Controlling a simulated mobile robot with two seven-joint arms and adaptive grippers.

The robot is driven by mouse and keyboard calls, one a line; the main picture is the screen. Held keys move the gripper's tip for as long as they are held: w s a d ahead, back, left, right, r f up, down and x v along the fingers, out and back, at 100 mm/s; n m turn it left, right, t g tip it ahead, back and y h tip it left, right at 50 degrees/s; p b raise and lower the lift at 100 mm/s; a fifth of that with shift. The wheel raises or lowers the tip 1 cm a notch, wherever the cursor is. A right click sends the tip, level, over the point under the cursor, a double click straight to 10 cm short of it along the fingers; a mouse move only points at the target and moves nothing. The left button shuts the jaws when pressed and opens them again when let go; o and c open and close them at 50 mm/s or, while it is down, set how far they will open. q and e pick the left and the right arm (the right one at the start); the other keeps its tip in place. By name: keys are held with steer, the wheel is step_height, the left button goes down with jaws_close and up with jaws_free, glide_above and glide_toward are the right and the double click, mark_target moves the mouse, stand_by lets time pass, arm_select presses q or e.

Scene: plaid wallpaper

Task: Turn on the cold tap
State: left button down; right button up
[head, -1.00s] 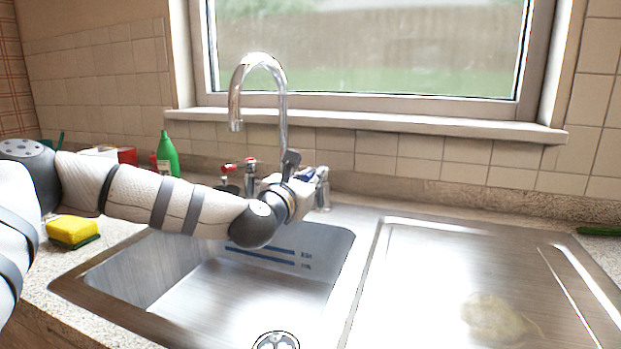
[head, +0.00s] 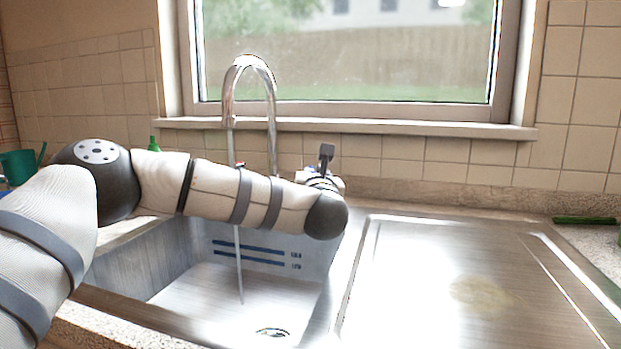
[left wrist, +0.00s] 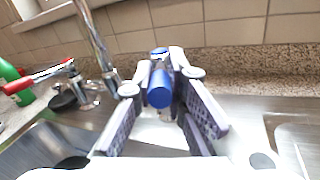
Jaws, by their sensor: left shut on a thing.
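The cold tap's blue handle (left wrist: 159,93) is in the middle of the left wrist view. The fingers of my left gripper (left wrist: 161,70) are on both sides of it, shut on it. In the head view my left gripper (head: 322,181) is mostly hidden behind my own arm, and the cold tap is hidden there. The tall curved chrome spout (head: 272,105) stands behind the sink. A thin stream of water (head: 238,262) falls from it into the basin. The red-handled hot tap (left wrist: 38,77) is at the left in the left wrist view. My right gripper is not in view.
The steel basin (head: 200,290) lies below my arm, with the drainboard (head: 430,260) clear to its right. A green bottle (left wrist: 8,72) is left of the hot tap. A tiled wall and window sill (head: 400,128) are behind.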

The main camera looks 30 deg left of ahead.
arm_select(q)
steer(key=c, duration=1.6)
jaws_free()
steer(key=shift+w, duration=0.15)
steer(key=v, duration=1.2)
